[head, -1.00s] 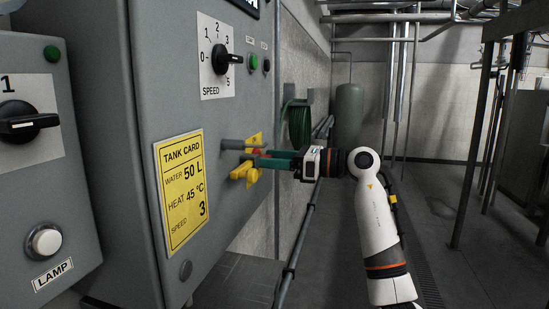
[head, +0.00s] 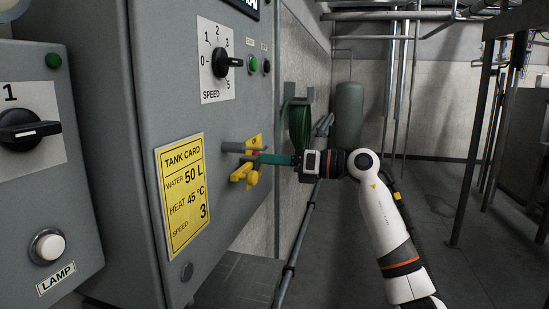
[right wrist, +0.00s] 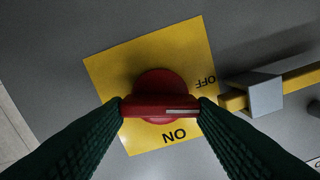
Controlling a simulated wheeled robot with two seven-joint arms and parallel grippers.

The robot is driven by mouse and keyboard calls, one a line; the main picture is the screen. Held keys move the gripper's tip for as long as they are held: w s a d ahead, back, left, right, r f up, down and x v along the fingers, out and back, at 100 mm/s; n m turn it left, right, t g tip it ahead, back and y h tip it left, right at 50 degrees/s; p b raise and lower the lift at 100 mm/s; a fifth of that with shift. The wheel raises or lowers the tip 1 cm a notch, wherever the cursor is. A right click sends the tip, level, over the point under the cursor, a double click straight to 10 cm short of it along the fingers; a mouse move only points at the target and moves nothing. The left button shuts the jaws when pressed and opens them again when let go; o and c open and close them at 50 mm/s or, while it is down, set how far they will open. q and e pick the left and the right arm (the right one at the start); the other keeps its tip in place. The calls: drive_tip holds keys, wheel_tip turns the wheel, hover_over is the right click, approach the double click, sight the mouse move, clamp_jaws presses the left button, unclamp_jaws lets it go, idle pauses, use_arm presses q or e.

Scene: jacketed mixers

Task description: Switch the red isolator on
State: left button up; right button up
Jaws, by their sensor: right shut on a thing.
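The red isolator (right wrist: 160,85) is a round red knob with a bar handle on a yellow plate (right wrist: 115,70) marked OFF and ON. In the right wrist view both words are upside down, OFF at the right and ON below. The bar lies level in that view, and its white mark points right, between the two words. My right gripper (right wrist: 160,107) is shut on the bar, one dark green finger at each end. In the head view the right gripper (head: 264,158) reaches the panel's side from the right and mostly hides the isolator. My left gripper is not in view.
A yellow lever with a grey block (right wrist: 264,97) stands close beside the plate. Yellow handles (head: 245,174) show below the gripper in the head view. The grey cabinet (head: 120,100) carries a speed dial (head: 222,62) and a tank card (head: 182,195).

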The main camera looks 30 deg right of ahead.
drive_tip(key=shift+w+d+f+m+p, duration=0.1)
drive_tip(key=shift+m+p, duration=2.2)
drive_tip(key=shift+m, duration=1.3)
drive_tip(key=shift+d+m+p, duration=0.1)
drive_tip(key=shift+m+p, duration=2.15)
drive_tip(key=shift+m, duration=1.35)
drive_tip(key=o, duration=0.7)
drive_tip(key=shift+f, duration=0.1)
drive_tip(key=b+v, duration=0.9)
drive_tip(key=v, duration=0.3)
drive_tip(key=shift+b, duration=0.35)
